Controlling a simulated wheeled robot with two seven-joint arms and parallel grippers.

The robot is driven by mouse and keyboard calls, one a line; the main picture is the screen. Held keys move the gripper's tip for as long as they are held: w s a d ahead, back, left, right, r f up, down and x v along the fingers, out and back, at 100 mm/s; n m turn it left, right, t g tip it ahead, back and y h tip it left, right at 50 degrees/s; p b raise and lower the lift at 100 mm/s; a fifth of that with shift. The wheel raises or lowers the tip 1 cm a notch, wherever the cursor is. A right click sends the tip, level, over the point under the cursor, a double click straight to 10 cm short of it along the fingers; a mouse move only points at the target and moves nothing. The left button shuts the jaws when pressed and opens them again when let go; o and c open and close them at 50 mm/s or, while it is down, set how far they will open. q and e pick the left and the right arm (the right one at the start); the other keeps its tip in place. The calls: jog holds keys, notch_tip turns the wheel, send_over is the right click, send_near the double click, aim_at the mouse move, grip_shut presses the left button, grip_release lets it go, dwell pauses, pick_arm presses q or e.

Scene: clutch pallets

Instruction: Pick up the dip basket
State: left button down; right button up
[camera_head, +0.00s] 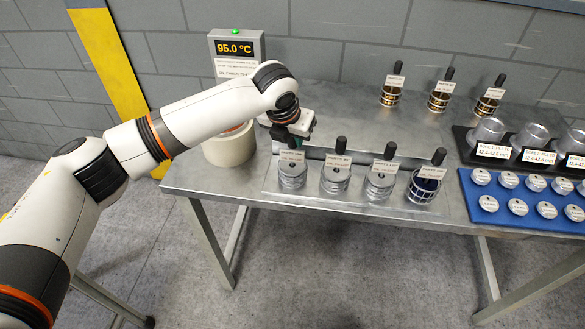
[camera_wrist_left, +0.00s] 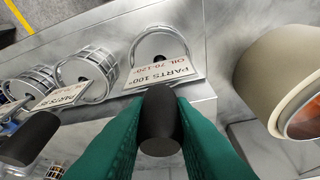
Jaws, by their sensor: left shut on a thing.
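Several dip baskets with black upright handles and white label cards stand in a front row on the metal table (camera_head: 340,207). The leftmost dip basket (camera_head: 292,178) is grey and round. In the left wrist view its wire rim (camera_wrist_left: 136,48) and a card reading "PARTS 100°" (camera_wrist_left: 164,67) show beyond the fingers. My left gripper (camera_head: 296,143) is over this basket, its green fingers shut on the black handle (camera_wrist_left: 160,125). Whether the basket touches the table is hard to tell. My right gripper is not in view.
A cream oil pot (camera_head: 229,150) stands close at the left, below a display reading 95.0 °C (camera_head: 236,47). More baskets stand at the back (camera_head: 438,100). Black holders with metal cups (camera_head: 487,132) and a blue tray (camera_head: 490,217) of round pieces fill the right.

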pick_arm(q)
jog(key=shift+w+r, duration=0.15)
jog(key=shift+r, duration=0.2)
jog(key=shift+w+f, duration=0.1)
